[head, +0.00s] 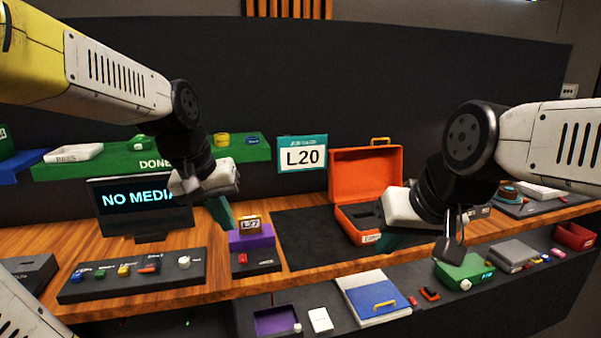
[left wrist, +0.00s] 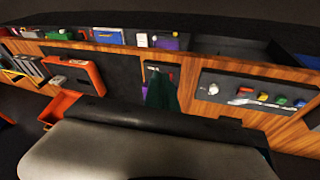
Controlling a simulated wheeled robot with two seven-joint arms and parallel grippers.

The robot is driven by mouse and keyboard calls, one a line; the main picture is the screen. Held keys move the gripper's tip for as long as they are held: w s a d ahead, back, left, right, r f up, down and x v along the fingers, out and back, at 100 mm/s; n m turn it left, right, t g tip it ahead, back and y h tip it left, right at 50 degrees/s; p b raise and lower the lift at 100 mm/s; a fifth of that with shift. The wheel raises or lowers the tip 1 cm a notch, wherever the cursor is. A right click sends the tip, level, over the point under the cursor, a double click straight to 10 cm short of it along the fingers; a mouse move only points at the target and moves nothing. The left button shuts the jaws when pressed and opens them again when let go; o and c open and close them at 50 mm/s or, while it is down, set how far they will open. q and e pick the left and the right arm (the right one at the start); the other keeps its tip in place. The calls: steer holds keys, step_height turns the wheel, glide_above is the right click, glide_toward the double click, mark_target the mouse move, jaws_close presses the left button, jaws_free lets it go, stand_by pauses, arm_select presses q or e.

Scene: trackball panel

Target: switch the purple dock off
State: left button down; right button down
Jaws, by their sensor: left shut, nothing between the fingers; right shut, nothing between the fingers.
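My left gripper (head: 221,212) is shut and empty, just left of the dock and above the counter. In the left wrist view its teal fingers (left wrist: 162,92) cover most of the purple dock (left wrist: 145,88). My right gripper (head: 393,240) is shut and empty, low in front of the orange case.
A dark panel (head: 130,278) with several coloured controls lies left of the dock, below a NO MEDIA monitor (head: 138,200). The open orange case (head: 366,172) stands on a black mat (head: 300,240) to the right. A lower shelf holds a purple tray (head: 275,320) and a blue folder (head: 375,297).

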arm_select(q)
steer(key=s+d+r+m+t, duration=0.1)
steer(key=s+t, duration=0.1)
steer(key=s, duration=0.7)
steer(key=shift+s, duration=0.15)
steer(key=w+a+f+m+g+y, duration=0.1)
steer(key=w+f+m+g, duration=0.2)
steer(key=w+m, duration=0.4)
steer(key=w+a+f+m+g+y, duration=0.1)
steer(key=w+m, duration=0.6)
steer(key=w, duration=1.2)
step_height(320, 180, down, 2)
steer(key=shift+a+m+g, duration=0.3)
steer(key=shift+a+g, duration=0.1)
steer(key=shift+g, duration=0.5)
